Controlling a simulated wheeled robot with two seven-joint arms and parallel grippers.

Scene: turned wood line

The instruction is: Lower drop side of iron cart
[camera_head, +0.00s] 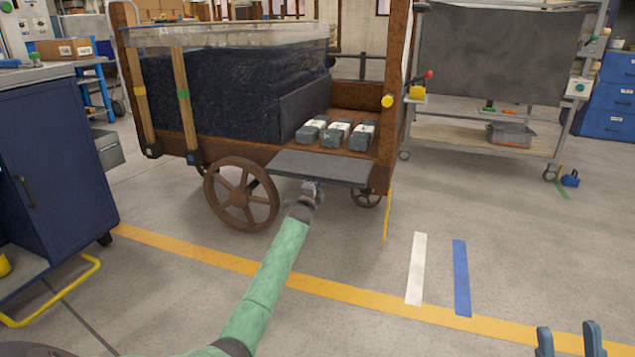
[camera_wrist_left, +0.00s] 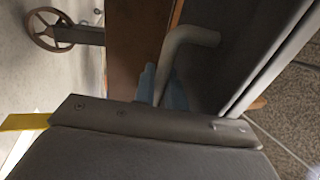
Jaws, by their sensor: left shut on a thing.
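The iron cart (camera_head: 230,150) is rust-brown with spoked wheels and stands at the upper middle of the head view. Its drop side, a flat dark grey panel (camera_head: 322,165), sticks outward from the deck edge; its exact angle is hard to tell. My left gripper (camera_head: 310,190) is at the panel's outer edge. In the left wrist view its blue fingers (camera_wrist_left: 163,88) are shut around a bent grey handle (camera_wrist_left: 190,38); the contact is partly hidden. My right gripper (camera_head: 569,342) is at the bottom right corner, its blue fingers apart and empty, away from the cart.
Several grey blocks (camera_head: 335,132) sit on the deck behind the panel, beside a bin of dark material (camera_head: 220,92). A blue cabinet (camera_head: 55,170) stands at left, a grey rack cart (camera_head: 490,140) at right. The floor in front is clear, with tape lines.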

